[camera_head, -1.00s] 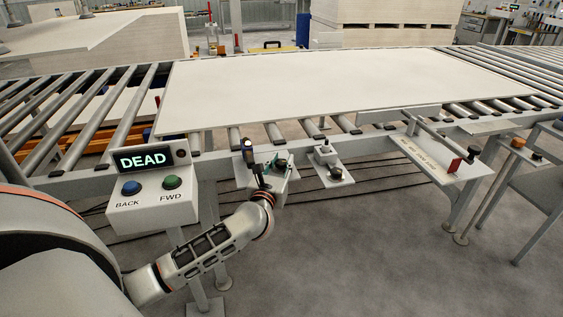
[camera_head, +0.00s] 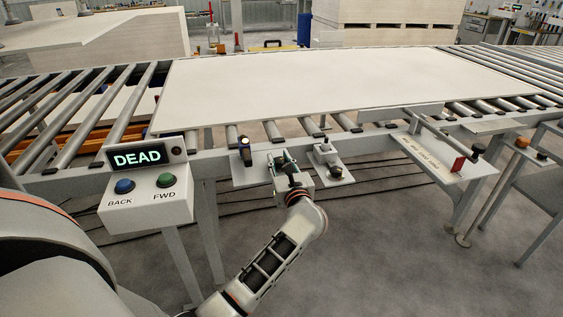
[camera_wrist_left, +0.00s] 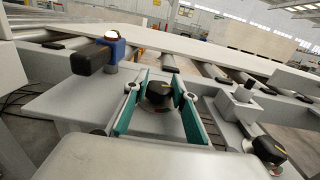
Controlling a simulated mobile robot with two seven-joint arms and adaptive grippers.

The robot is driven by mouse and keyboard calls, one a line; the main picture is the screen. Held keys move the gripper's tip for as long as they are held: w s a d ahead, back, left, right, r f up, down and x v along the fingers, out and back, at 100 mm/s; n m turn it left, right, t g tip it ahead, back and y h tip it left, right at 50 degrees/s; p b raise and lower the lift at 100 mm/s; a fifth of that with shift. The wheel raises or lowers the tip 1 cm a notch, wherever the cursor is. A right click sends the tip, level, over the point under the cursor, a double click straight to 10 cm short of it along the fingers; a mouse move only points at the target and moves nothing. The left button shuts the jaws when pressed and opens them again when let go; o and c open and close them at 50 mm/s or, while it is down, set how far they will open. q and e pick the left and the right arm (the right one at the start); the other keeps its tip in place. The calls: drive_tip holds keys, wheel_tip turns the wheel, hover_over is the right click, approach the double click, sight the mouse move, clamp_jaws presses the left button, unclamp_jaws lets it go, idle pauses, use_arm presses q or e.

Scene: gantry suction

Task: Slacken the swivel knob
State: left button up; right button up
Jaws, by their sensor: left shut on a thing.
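A black round knob with a pale mark (camera_wrist_left: 157,95) sits on a grey plate below the conveyor. I take it as the swivel knob, though no label shows. My right gripper is not in view.
A blue post with a black handle (camera_wrist_left: 97,55) stands left of the gripper. A control box (camera_head: 140,190) reads DEAD, with BACK and FWD buttons. A large pale board (camera_head: 330,85) lies on the rollers. A small shelf with a red tab (camera_head: 458,163) is at right.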

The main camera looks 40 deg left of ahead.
use_arm(q)
drive_tip(key=shift+n+g+y, duration=0.3)
drive_tip(key=shift+g, duration=0.1)
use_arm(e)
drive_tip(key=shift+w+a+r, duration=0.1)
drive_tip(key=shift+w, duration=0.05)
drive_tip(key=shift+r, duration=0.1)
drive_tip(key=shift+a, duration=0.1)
use_arm(q)
drive_tip(key=o, duration=1.1)
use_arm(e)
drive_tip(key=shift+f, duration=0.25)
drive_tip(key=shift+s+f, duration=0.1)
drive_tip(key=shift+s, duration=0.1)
use_arm(q)
drive_tip(key=v, duration=1.2)
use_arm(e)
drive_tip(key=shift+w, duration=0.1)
use_arm(q)
drive_tip(key=shift+r, duration=0.1)
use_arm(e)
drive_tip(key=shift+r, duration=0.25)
